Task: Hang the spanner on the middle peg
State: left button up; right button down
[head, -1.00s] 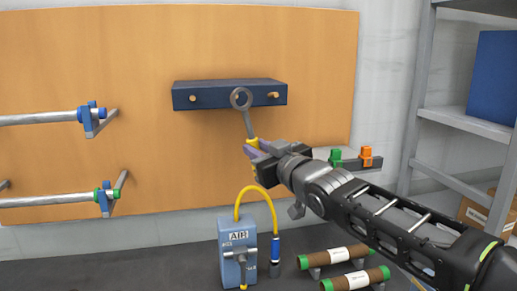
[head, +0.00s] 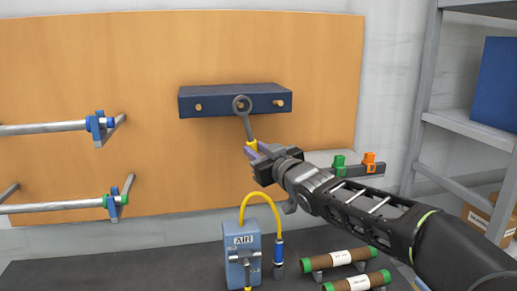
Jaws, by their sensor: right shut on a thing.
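The spanner (head: 247,127) has a grey ring end and a yellow part near my jaws. My right gripper (head: 259,154) is shut on it and holds it up, ring end at the top. The dark blue peg rail (head: 235,92) is fixed on the wooden board. Its left peg (head: 198,107) and right peg (head: 277,103) show bare. The ring is in front of the rail's middle, and a peg tip (head: 240,103) shows within it. I cannot tell whether the ring is around the peg or only in front of it. My left gripper is not in view.
Below stand a blue AIR box (head: 241,257) with a yellow hose and brown rolls (head: 341,258). Green and orange clips (head: 369,162) sit right of my gripper. A grey shelf (head: 470,130) stands at right.

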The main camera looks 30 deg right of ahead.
jog(key=shift+w+d+p, duration=0.2)
jog(key=shift+w+p, duration=0.35)
jog(key=shift+w, duration=0.3)
jog(key=shift+w+d+f, duration=0.2)
jog(key=shift+w+f, duration=0.25)
jog(key=shift+w, duration=0.1)
jog(key=c, duration=1.1)
grip_release()
jog(key=shift+c, duration=0.2)
jog(key=shift+s+f+b, duration=0.1)
jog(key=shift+s+b, duration=0.35)
jog(key=shift+s, duration=0.1)
jog(key=s+b, duration=0.1)
jog(key=s, duration=0.5)
jog(key=shift+s+b, duration=0.3)
jog(key=shift+s, duration=0.1)
